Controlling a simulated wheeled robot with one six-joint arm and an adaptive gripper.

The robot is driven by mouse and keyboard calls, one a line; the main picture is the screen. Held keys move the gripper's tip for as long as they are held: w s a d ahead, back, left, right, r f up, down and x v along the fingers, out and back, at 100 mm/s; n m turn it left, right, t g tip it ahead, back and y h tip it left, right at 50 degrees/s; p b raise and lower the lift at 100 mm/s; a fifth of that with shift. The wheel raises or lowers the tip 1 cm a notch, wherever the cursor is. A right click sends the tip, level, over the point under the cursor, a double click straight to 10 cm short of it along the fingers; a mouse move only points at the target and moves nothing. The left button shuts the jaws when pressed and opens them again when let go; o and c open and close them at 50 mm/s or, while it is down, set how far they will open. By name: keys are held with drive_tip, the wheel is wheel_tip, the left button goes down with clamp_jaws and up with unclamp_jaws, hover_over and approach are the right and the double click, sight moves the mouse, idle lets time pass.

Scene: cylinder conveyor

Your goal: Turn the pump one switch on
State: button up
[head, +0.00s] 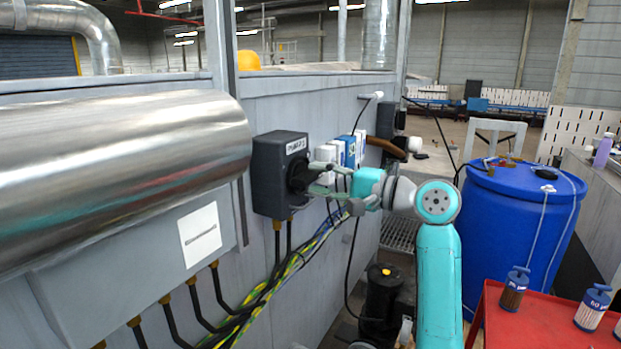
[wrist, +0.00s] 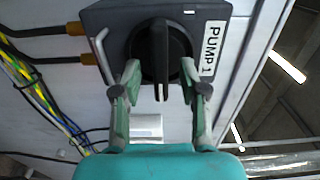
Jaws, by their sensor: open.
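The pump one switch is a dark grey box (head: 268,180) with a white label, fixed to the grey wall panel in the head view. In the wrist view the box (wrist: 215,28) carries a label reading PUMP 1 and a round black rotary knob (wrist: 158,60). The knob's raised handle stands along the picture's vertical. My gripper (wrist: 160,82) is open, with one finger on each side of the knob's handle. The fingertips are at the knob's lower edge; I cannot tell whether they touch it. In the head view my gripper (head: 312,180) reaches the box's front and partly hides the knob.
A large metal cylinder (head: 120,165) is at left. Yellow-green and black cables (head: 275,285) hang below the box. White and blue modules (head: 347,150) sit right of it on the wall. A blue barrel (head: 520,220) and a red table (head: 530,320) stand at right.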

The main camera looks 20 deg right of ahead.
drive_tip(key=shift+x, duration=1.25)
clamp_jaws()
